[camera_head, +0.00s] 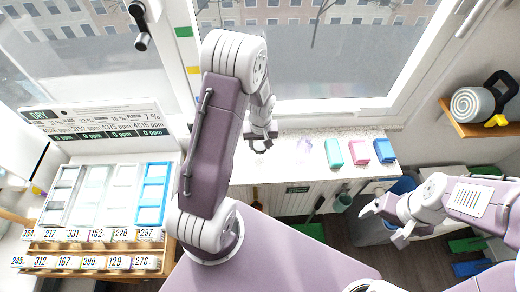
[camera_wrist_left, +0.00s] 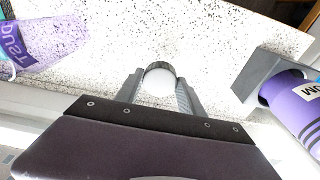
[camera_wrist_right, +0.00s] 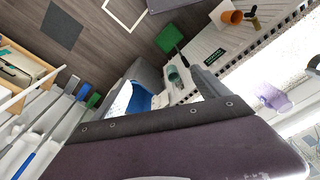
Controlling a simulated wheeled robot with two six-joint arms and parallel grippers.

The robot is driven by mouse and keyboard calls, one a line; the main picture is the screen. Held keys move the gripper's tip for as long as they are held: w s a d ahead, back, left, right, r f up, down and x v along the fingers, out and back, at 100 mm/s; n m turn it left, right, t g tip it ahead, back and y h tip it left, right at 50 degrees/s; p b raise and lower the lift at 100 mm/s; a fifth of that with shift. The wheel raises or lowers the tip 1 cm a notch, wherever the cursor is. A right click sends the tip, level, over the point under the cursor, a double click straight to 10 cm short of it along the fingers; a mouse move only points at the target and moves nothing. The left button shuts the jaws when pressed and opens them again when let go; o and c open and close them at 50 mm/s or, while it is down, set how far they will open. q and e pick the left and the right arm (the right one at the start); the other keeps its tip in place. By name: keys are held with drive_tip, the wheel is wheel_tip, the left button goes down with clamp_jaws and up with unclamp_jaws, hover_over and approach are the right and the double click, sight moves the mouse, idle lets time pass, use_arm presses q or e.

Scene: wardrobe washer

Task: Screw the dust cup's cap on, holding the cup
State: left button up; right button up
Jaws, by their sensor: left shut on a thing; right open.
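The dust cup (camera_wrist_left: 48,45) is translucent purple with "DUST" lettering and stands on the speckled counter at the left of the left wrist view, apart from both grippers. It shows faintly in the head view (camera_head: 304,146) and at the right of the right wrist view (camera_wrist_right: 272,96). My left gripper (camera_wrist_left: 160,92) is shut on a round white cap with a dark rim (camera_wrist_left: 159,80), over the counter near the cup. In the head view this gripper (camera_head: 262,143) hides most of the cap. My right gripper (camera_head: 384,224) is open and empty, right of the counter over the floor.
A purple cylinder in a grey holder (camera_wrist_left: 268,80) is close on the right of the left wrist view. Teal (camera_head: 333,152), pink (camera_head: 358,152) and blue (camera_head: 384,150) blocks stand along the counter. A grey bin with blue inside (camera_wrist_right: 148,85) lies beyond my right gripper. A window backs the counter.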

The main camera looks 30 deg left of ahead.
sight(260, 146)
use_arm(q)
wheel_tip(260, 146, up, 6)
drive_tip(key=shift+f, duration=0.1)
